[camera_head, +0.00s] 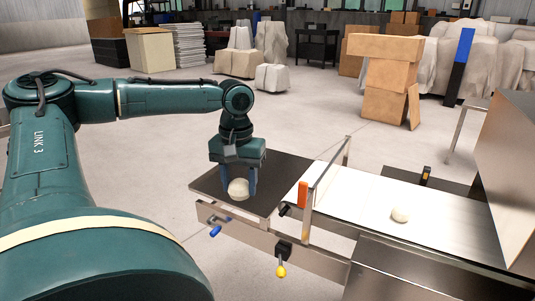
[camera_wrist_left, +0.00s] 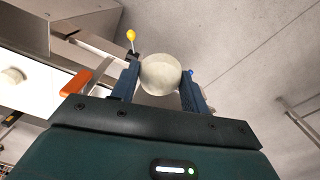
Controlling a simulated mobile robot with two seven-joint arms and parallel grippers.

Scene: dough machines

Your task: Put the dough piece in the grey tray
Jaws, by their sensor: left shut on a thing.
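My left gripper (camera_head: 239,191) is shut on a round, pale dough piece (camera_head: 238,187). The dough piece also shows between the two blue fingers in the left wrist view (camera_wrist_left: 160,74). In the head view they are in front of or over a flat dark grey surface (camera_head: 284,172) at the left end of the machine. I cannot tell whether this is the grey tray, or whether the dough touches it. A second dough piece (camera_head: 399,215) lies on the white belt to the right. My right gripper is not in view.
The white belt (camera_head: 350,199) adjoins the dark surface, with an upright metal frame (camera_head: 325,178) and an orange part (camera_head: 303,194) between them. Blue (camera_head: 215,231) and yellow (camera_head: 281,271) knobs stick out in front. Open floor lies left; cardboard boxes (camera_head: 384,90) stand behind.

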